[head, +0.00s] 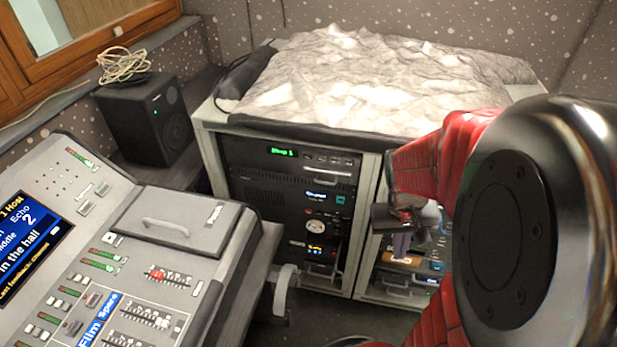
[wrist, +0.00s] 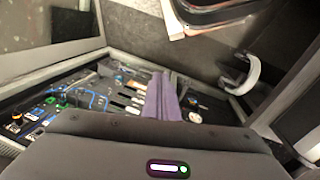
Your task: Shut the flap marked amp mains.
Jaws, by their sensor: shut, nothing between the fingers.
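My gripper (head: 402,245) is in front of the right-hand rack bay in the head view, below my red arm. Its purple fingers (wrist: 166,98) are shut and empty in the wrist view, over a panel with blue cables. No label that I can read says amp mains, so I cannot tell which flap it is. A grey lid with a bar handle (head: 180,215) lies flat on the mixing desk; its small label is unreadable. Low in the right bay, a pale handle (head: 398,290) shows below the gripper. My arm hides much of that bay.
The left rack bay (head: 290,160) holds several lit black units; a handle (head: 322,270) shows near its bottom. Crumpled grey sheeting (head: 370,80) covers the rack top. A grey curved bracket (head: 285,290) stands out beside the desk (head: 60,270). A black speaker (head: 150,120) stands behind the desk.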

